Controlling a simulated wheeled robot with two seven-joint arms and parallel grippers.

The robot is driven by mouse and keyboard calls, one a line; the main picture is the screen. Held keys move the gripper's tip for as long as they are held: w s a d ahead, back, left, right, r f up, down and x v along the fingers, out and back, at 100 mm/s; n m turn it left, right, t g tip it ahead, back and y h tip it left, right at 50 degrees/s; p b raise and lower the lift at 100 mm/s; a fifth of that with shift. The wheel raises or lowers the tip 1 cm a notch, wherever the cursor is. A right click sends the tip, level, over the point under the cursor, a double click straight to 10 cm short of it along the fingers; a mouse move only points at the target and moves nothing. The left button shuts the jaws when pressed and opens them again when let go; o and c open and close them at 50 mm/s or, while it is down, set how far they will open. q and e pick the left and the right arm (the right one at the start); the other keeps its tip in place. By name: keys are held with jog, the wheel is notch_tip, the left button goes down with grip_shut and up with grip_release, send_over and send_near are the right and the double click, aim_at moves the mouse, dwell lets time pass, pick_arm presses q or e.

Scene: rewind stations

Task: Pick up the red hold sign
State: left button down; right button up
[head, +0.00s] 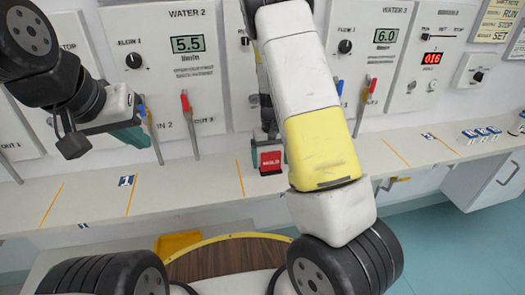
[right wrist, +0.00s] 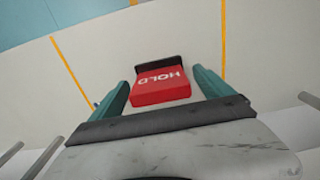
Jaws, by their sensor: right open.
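My right gripper (right wrist: 160,78) is open, with one teal finger on each side of the sign and gaps to both. In the head view my right arm partly hides this gripper. My left gripper (head: 125,128) hangs at the left in front of the panels, away from the sign; its finger opening is not clear.
The counter (head: 190,190) carries orange lines and small number labels (head: 126,181). Red-tipped levers (head: 188,112) and blue-tipped levers stand along the wall panels. Several small blue-and-white items (head: 480,134) sit at the right. A brown round surface (head: 225,258) with a yellow rim lies in front.

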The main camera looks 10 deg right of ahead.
jog(key=shift+f, duration=0.2)
jog(key=c, duration=1.5)
jog(key=shift+r, duration=0.1)
jog(key=shift+c, duration=0.2)
